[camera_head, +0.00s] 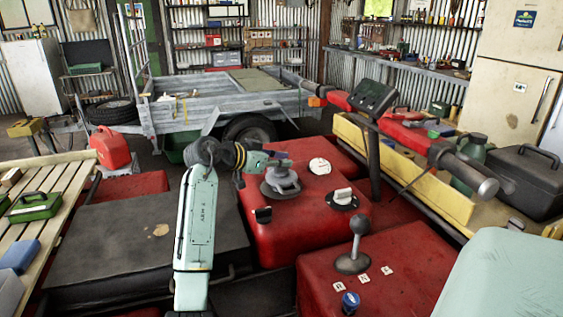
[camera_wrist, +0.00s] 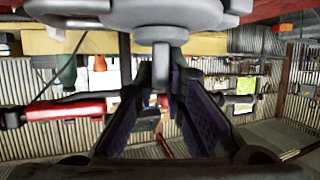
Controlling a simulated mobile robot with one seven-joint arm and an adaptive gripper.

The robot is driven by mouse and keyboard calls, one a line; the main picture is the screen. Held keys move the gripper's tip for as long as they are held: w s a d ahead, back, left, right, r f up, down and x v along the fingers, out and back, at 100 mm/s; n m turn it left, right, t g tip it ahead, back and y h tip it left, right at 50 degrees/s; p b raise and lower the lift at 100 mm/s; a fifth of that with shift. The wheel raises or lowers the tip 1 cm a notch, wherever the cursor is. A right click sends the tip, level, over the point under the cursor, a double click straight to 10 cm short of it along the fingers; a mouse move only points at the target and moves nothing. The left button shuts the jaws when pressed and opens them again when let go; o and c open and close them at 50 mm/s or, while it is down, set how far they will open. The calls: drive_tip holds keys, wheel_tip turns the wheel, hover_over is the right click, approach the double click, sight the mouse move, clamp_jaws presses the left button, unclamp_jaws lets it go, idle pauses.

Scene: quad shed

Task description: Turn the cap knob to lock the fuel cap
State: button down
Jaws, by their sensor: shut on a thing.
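The grey fuel cap (camera_head: 280,188) sits on the red tank (camera_head: 315,221) of the quad. In the wrist view its grey lobed body (camera_wrist: 165,14) fills the top edge, with the narrow cap knob (camera_wrist: 161,52) standing out from it between my fingers. My gripper (camera_wrist: 161,72), with purple-padded fingers, is shut on the knob. In the head view my gripper (camera_head: 276,161) reaches in from the left, just above the cap. The contact is small there, and the knob's turn angle and any lock marks cannot be made out.
A white-handled rotary switch (camera_head: 342,197) and a white round piece (camera_head: 320,166) are on the red body close right of the cap. A gear lever (camera_head: 355,246) and blue knob (camera_head: 350,301) stand nearer. A black seat (camera_head: 145,235) lies left.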

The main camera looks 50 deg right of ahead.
drive_tip(key=m+g, duration=0.1)
drive_tip(key=m+g+y, duration=0.1)
drive_tip(key=m+g, duration=0.1)
drive_tip(key=shift+f, duration=0.25)
drive_tip(key=shift+g+y, duration=0.3)
drive_tip(key=shift+f+m, duration=0.15)
drive_tip(key=shift+m, duration=0.25)
drive_tip(key=c, duration=1.7)
unclamp_jaws()
drive_tip(key=shift+o, duration=0.2)
drive_tip(key=shift+w+a+r, duration=0.15)
drive_tip(key=shift+a+r, duration=0.05)
drive_tip(key=shift+r, duration=0.05)
drive_tip(key=v, duration=1.1)
drive_tip(key=shift+w, duration=0.25)
